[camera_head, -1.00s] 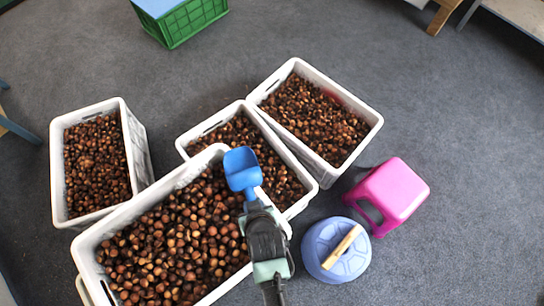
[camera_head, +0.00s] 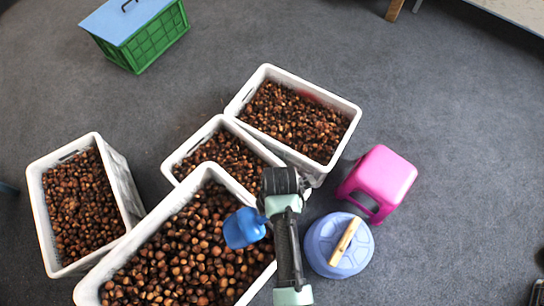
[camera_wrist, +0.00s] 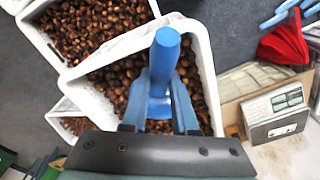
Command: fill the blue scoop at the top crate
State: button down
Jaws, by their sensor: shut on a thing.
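The blue scoop (camera_head: 241,229) is in my gripper (camera_head: 268,212), which is shut on it. In the head view the scoop is over the right part of the large front crate (camera_head: 140,232) of chestnuts. Its inside cannot be made out. In the wrist view its blue handle (camera_wrist: 166,48) stands up by my gripper (camera_wrist: 160,100), with chestnuts behind. The top crate (camera_head: 314,87), white and full of chestnuts, stands farther back at upper right, apart from the scoop.
A smaller-looking chestnut crate (camera_head: 191,143) sits between the front and top crates, and another (camera_head: 122,188) stands at left. A pink stool (camera_head: 385,176) and a round blue-lidded container (camera_head: 325,238) stand at right. A green crate (camera_head: 150,42) is at the back.

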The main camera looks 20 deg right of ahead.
aim_at(228, 237)
notch_tip(228, 237, down, 10)
jog(key=a+h+b, duration=0.1)
jog(key=b, duration=1)
jog(key=a+f+y+b, duration=0.1)
jog(key=a+f+b, duration=0.1)
jog(key=a, duration=0.3)
jog(key=a+f+y+b, duration=0.1)
jog(key=a+f+b, duration=0.2)
jog(key=a+b, duration=0.1)
jog(key=a+f+y+b, duration=0.2)
jog(key=a+b, duration=0.2)
jog(key=a, duration=0.1)
jog(key=shift+w+a+f, duration=0.1)
jog(key=shift+a+f, duration=0.2)
jog(key=shift+d+r+y, duration=0.45)
jog(key=shift+r+y, duration=0.05)
jog(key=shift+y, duration=1.3)
jog(key=r+p, duration=0.2)
jog(key=d+r+p, duration=0.1)
jog(key=r+p, duration=0.1)
jog(key=d+r+p, duration=0.1)
jog(key=r+p, duration=0.1)
jog(key=r, duration=0.1)
